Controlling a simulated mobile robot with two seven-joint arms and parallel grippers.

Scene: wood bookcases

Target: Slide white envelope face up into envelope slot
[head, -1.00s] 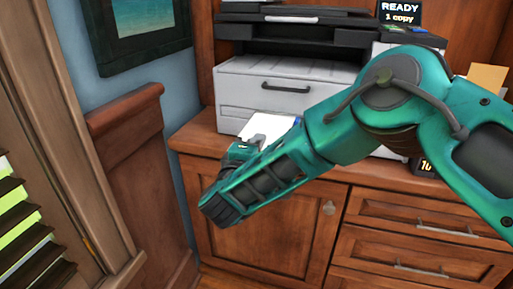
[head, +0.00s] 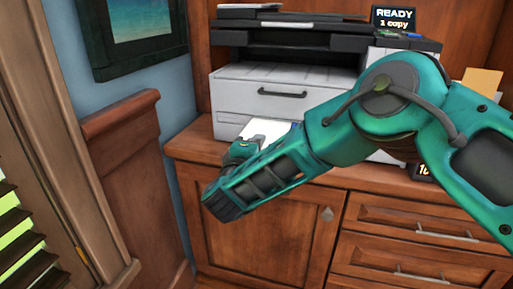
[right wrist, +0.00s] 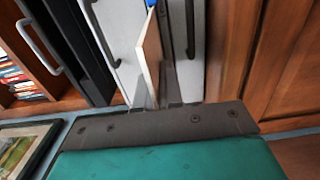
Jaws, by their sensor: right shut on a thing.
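My right gripper (head: 247,146) is in front of the printer, above the cabinet top, with its arm coming in from the right. It is shut on the white envelope (head: 266,131), a flat white piece partly hidden behind the arm. In the right wrist view the fingers (right wrist: 157,98) pinch the envelope (right wrist: 150,56), seen nearly edge-on, with a blue patch at its far end. I cannot tell which face is up. I cannot make out the envelope slot. My left gripper is not in view.
A grey-white printer (head: 235,92) with a dark upper part stands on the wood cabinet (head: 190,142). A small display (head: 394,18) reads "READY 1 copy". A tan paper piece (head: 482,80) is at the right. A wood panel (head: 125,150) and blinds are at the left.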

